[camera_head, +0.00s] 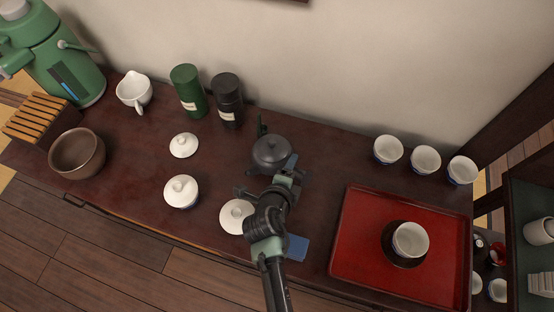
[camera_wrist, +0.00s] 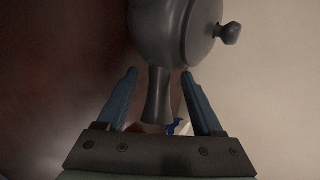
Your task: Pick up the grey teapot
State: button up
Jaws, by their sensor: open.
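The grey teapot (camera_head: 270,153) stands on the dark wooden cabinet top, near the middle of the head view. In the wrist view the teapot's round body (camera_wrist: 172,30) is at the top, with its lid knob pointing right. Its side handle (camera_wrist: 158,95) points towards my gripper and lies between the two fingers. My gripper (camera_wrist: 158,75) is open around the handle, with gaps on both sides. In the head view my gripper (camera_head: 287,180) is just in front of the teapot and hides the handle.
A white lidded bowl (camera_head: 181,192) and white lids (camera_head: 184,145) lie to the left; another lid (camera_head: 236,215) is close beside my arm. A red tray (camera_head: 345,255) with a cup (camera_head: 410,239) is to the right. Green (camera_head: 188,92) and black canisters (camera_head: 228,98) stand behind, near the wall.

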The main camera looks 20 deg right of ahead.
grip_shut()
dwell(0.3)
dwell(1.1)
jog(key=shift+w+r, duration=0.1)
jog(key=shift+r, duration=0.1)
